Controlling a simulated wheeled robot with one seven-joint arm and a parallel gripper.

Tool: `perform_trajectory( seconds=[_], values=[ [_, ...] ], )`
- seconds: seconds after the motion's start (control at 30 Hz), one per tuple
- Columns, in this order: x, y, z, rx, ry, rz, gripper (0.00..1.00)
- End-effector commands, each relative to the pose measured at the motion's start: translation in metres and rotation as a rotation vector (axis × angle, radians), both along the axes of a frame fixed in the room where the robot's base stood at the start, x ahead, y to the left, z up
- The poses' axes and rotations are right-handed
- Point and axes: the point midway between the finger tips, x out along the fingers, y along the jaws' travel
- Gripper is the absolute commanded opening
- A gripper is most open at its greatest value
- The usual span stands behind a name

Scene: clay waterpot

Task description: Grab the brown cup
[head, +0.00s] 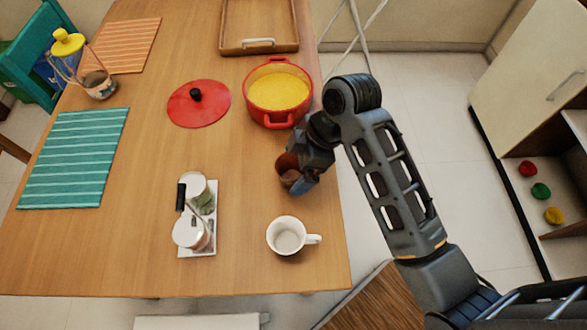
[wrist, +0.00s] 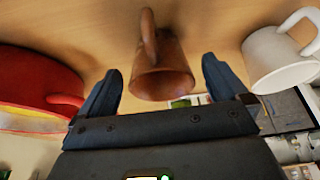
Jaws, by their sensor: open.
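The brown cup (head: 287,166) stands on the wooden table near its right edge, partly hidden by my gripper in the head view. In the wrist view the brown cup (wrist: 161,68) appears between the two fingers, with its handle toward the top of the picture. My gripper (head: 297,182) is at the cup's right side in the head view. In the wrist view my gripper (wrist: 158,88) is open, one finger on each side of the cup, with a visible gap to each. I cannot tell how deep the cup is between the fingers.
A white mug (head: 287,236) stands just below the brown cup, and a red pot (head: 269,118) of yellow food just above it. A red lid (head: 198,106) and a tray with jars (head: 211,244) lie to the left. The table's right edge (head: 331,195) is close.

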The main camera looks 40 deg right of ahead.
Motion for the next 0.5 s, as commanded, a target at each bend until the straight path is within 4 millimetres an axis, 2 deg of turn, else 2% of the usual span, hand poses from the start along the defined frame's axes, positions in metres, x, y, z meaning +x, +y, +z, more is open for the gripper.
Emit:
perform_trajectory(
  seconds=[0.13, 0.4, 0.5],
  values=[
    [0.003, 0.005, -0.015, 0.0, 0.002, -0.001, 1.0],
    [0.004, 0.006, -0.017, 0.0, 0.0, -0.001, 1.0],
    [0.004, 0.006, -0.017, 0.0, 0.0, -0.001, 0.91]
  ],
)
